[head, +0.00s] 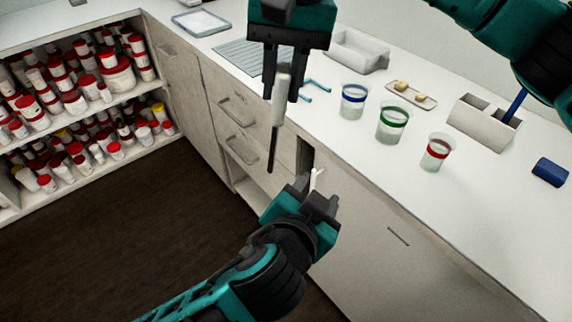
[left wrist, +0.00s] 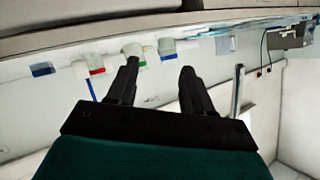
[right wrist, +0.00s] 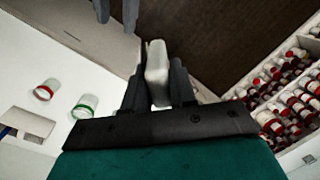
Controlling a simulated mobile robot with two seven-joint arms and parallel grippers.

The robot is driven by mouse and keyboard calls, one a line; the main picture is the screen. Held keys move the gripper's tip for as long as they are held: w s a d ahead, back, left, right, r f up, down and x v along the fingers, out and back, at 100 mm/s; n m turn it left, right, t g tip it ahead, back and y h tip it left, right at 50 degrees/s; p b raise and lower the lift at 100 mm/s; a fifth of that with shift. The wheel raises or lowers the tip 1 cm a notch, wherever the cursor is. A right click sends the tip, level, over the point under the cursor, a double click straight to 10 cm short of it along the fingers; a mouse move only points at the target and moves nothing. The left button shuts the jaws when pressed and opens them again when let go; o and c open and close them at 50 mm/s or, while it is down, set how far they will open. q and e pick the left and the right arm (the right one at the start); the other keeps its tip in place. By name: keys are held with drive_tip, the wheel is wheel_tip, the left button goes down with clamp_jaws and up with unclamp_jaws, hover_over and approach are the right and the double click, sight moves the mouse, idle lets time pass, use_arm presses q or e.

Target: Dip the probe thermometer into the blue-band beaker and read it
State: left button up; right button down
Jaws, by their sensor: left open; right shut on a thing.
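The probe thermometer (head: 281,100) has a white handle and a thin dark stem. My right gripper (head: 281,92) is shut on the handle, and the stem points down, slightly tilted, in the air in front of the counter. The white handle (right wrist: 157,65) also shows between the fingers in the right wrist view. The blue-band beaker (head: 354,100) stands on the counter, to the right of the probe and apart from it. My left gripper (head: 317,187) is open, low in front of the cabinet; its fingers (left wrist: 160,68) look empty in the left wrist view.
A green-band beaker (head: 392,123) and a red-band beaker (head: 437,152) stand right of the blue one. Behind are a small tray (head: 425,102), a white bin (head: 355,52) and a white holder (head: 484,123). A blue block (head: 550,172) lies right. Shelves of jars stand left.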

use_arm(q)
wheel_tip(320, 180, up, 7)
drive_tip(key=s+a+n+t+y, duration=0.1)
drive_tip(key=s+n+t+y, duration=0.1)
drive_tip(key=n+t, duration=0.1)
drive_tip(key=n+t+y, duration=0.3)
drive_tip(key=n, duration=0.2)
approach(284, 108)
wheel_tip(284, 108, down, 2)
drive_tip(key=w, duration=1.3)
drive_tip(key=shift+w+f, duration=0.15)
drive_tip(key=shift+c, duration=0.5)
drive_tip(key=shift+d, duration=0.1)
clamp_jaws()
use_arm(e)
drive_tip(key=shift+a, duration=0.1)
drive_tip(key=c, duration=0.8)
unclamp_jaws()
drive_tip(key=shift+s, duration=0.1)
